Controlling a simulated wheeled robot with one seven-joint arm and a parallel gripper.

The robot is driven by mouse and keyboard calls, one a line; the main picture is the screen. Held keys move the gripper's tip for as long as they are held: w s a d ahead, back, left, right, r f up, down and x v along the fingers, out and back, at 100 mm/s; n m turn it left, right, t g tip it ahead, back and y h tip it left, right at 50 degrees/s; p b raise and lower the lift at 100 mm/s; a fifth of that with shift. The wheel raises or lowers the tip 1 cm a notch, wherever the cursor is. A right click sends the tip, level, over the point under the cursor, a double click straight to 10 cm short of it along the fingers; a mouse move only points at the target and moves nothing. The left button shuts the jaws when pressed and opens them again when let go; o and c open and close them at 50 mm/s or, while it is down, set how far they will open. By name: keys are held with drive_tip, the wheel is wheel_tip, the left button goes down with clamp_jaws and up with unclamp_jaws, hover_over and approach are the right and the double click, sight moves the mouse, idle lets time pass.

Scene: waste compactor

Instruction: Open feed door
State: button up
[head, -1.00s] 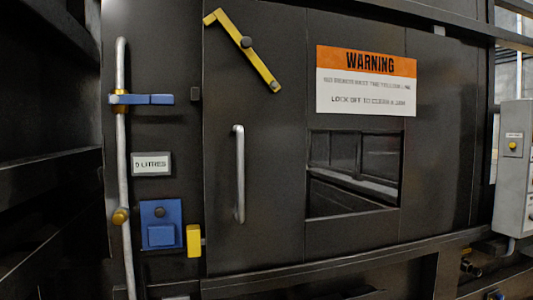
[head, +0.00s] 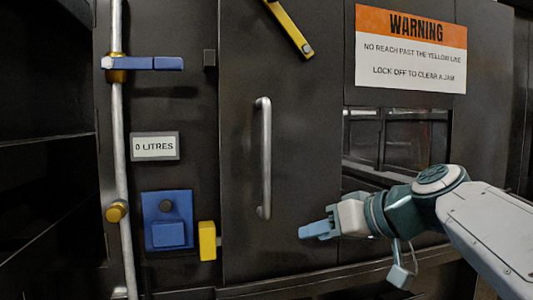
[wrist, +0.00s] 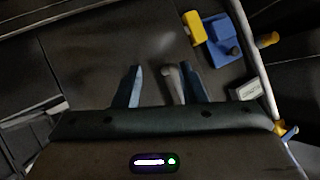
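The feed door (head: 305,120) is a black panel, flush with the machine front, and it looks closed. Its upright silver bar handle (head: 265,160) is near the door's left edge. My gripper (head: 304,231) is to the lower right of the handle in the head view, in front of the door. In the wrist view my gripper (wrist: 163,84) has its two blue fingers spread, with nothing held. The handle's end (wrist: 172,80) shows between the fingers there, nearer the right one; I cannot tell the depth gap. A yellow bar (head: 288,25) slants across the door's top.
Left of the door are a long silver rod (head: 119,150) with a blue lever (head: 153,63), a "0 LITRES" display (head: 154,146), a blue box (head: 168,219) and a yellow block (head: 207,240). A warning sign (head: 411,48) sits above a window (head: 375,140).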

sight(270, 135)
wheel_tip(270, 135, up, 16)
drive_tip(key=w+n+t+y+b, duration=0.1)
drive_tip(key=n+t+y, duration=0.2)
drive_tip(key=n+y, duration=0.2)
drive_tip(key=p+x, duration=0.3)
drive_tip(key=x, duration=1)
drive_tip(key=shift+w+r+p, duration=0.1)
drive_tip(key=shift+w+p, duration=0.2)
clamp_jaws()
